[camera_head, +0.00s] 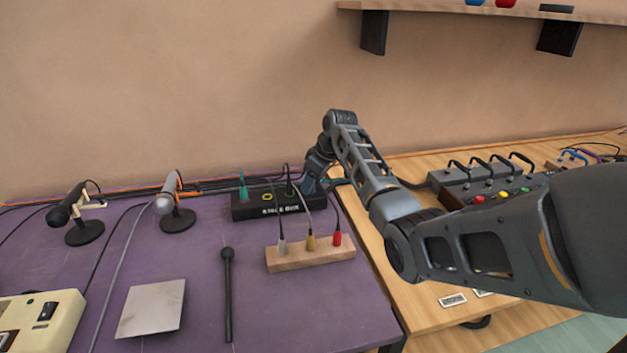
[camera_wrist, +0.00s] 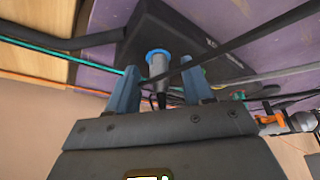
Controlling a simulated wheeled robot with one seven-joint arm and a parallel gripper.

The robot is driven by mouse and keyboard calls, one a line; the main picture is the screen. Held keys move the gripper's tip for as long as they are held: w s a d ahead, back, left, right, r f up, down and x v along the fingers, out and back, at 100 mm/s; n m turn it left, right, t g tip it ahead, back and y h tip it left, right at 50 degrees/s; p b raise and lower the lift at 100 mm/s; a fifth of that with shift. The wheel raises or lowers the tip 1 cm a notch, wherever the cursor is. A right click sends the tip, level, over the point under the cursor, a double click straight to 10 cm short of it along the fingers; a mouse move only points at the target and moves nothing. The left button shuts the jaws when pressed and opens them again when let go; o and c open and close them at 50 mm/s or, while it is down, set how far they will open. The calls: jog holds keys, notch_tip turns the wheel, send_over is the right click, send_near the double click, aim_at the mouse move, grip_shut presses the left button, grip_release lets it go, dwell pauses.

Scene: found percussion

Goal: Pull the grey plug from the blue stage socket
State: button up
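The grey plug (camera_wrist: 157,68) sits in the blue stage socket (camera_wrist: 157,52), whose blue ring shows around its base in the wrist view. A dark cable leaves the plug's near end. My gripper (camera_wrist: 158,66) is open, with one finger on each side of the plug and a visible gap on both sides. In the head view my gripper (camera_head: 312,184) is at the right end of the black stage box (camera_head: 280,210), hiding the plug and blue socket there.
A green plug (camera_head: 243,192), a yellow-ringed socket (camera_head: 267,197) and a dark plug (camera_head: 289,188) are on the box. A wooden block (camera_head: 300,260) with several plugs stands in front. Cables run behind and across the wrist view. Microphones (camera_head: 172,205) stand left.

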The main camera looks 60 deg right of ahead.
grip_shut()
jog(key=shift+r, duration=0.15)
jog(key=shift+r+p, duration=0.5)
jog(key=shift+p, duration=0.05)
jog(key=shift+r+p, duration=0.45)
jog(key=shift+r, duration=0.05)
dwell(0.3)
jog(key=shift+r+p, duration=1.45)
jog(key=shift+r, duration=0.05)
